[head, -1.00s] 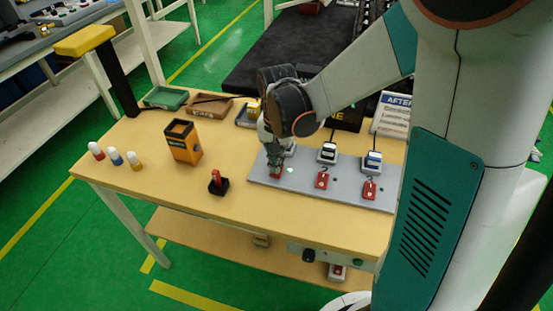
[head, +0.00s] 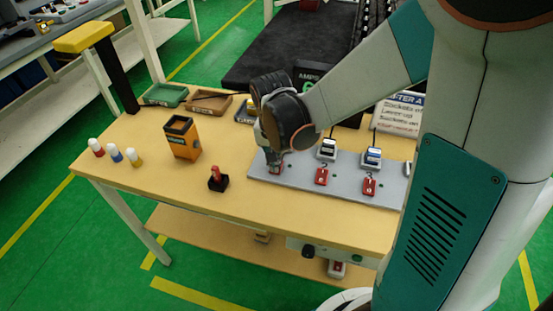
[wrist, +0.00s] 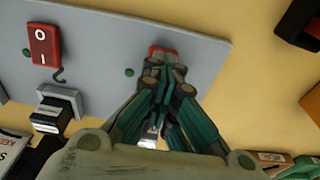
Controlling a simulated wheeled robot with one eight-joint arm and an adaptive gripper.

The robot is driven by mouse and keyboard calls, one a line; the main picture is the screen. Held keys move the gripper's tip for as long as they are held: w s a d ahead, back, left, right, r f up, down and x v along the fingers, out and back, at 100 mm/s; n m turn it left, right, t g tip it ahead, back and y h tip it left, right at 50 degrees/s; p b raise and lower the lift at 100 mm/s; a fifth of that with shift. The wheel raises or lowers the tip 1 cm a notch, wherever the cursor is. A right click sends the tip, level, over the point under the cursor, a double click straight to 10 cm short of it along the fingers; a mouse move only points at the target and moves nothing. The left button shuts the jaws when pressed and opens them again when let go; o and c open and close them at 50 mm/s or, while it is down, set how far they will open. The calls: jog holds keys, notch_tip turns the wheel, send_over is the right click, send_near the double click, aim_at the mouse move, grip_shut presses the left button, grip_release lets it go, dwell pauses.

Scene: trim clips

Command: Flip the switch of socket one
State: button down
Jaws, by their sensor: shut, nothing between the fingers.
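A grey socket panel (head: 305,189) lies on the table, with red rocker switches in a row. The leftmost red switch (head: 277,168) is mostly hidden by my gripper (head: 274,160). In the wrist view my gripper (wrist: 166,62) is shut and empty, its fingertips over or against that red switch (wrist: 162,50); I cannot tell whether they touch. Only the switch's far edge shows, so its position is hidden. A second switch (head: 321,176) and a third switch (head: 369,186) are uncovered. The second, marked O and I, also shows in the wrist view (wrist: 43,45).
A white plug (head: 328,149) and a blue plug (head: 372,156) stand behind the uncovered switches. A black block with a red knob (head: 217,179), an orange box (head: 183,138) and small capped bottles (head: 116,156) stand to the left. Trays (head: 207,101) and a sign (head: 400,114) are behind.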

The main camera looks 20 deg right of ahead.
jog(key=shift+s+a+f, duration=0.2)
jog(key=shift+s+f, duration=0.1)
jog(key=shift+s, duration=0.15)
jog(key=shift+s+a, duration=0.45)
jog(key=shift+s, duration=0.1)
jog(key=shift+r, duration=0.1)
jog(key=shift+r+p, duration=0.2)
jog(key=shift+p, duration=0.1)
notch_tip(320, 180, up, 14)
jog(key=s+a+p, duration=0.1)
jog(key=p, duration=0.5)
jog(key=shift+s+f, duration=0.15)
jog(key=shift+s, duration=0.05)
